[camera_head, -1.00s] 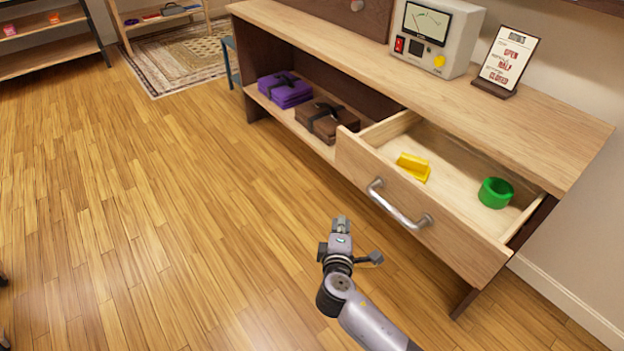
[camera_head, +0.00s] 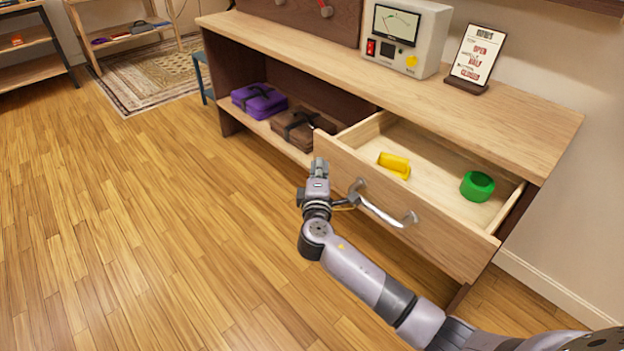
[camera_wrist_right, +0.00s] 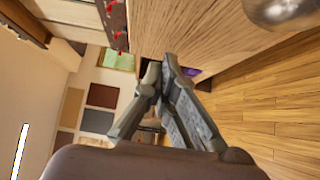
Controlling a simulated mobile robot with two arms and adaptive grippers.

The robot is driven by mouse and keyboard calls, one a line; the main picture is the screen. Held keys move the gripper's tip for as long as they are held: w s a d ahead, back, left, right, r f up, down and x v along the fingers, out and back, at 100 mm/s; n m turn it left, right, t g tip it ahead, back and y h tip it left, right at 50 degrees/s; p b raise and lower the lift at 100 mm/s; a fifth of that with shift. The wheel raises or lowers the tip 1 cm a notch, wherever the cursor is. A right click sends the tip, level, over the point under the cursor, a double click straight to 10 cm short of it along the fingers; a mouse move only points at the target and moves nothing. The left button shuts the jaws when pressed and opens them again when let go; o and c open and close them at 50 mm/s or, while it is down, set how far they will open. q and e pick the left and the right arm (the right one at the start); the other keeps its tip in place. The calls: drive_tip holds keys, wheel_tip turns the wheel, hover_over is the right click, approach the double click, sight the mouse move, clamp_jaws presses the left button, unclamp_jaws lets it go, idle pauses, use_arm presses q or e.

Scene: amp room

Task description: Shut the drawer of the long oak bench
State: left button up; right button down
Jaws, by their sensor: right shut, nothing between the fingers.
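The long oak bench (camera_head: 440,102) stands along the wall. Its drawer (camera_head: 410,203) is pulled out, with its inside in view. A metal bar handle (camera_head: 383,208) is on the drawer front. Inside lie a yellow object (camera_head: 394,165) and a green ring-shaped object (camera_head: 477,186). My right gripper (camera_head: 320,165) is shut and empty, by the left end of the drawer front, left of the handle. Whether it touches the front I cannot tell. In the right wrist view the closed fingers (camera_wrist_right: 158,75) show beside the wood front. My left gripper is not in view.
A meter box (camera_head: 405,38) and a small sign (camera_head: 475,58) stand on the bench top. A purple bundle (camera_head: 259,100) and a brown bundle (camera_head: 303,127) lie on the lower shelf. The wood floor (camera_head: 130,230) at left is clear; a rug (camera_head: 150,78) lies beyond.

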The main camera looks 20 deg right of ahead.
sight(379, 149)
drive_tip(key=shift+w+d, duration=0.35)
drive_tip(key=shift+d, duration=0.45)
drive_tip(key=shift+d, duration=0.1)
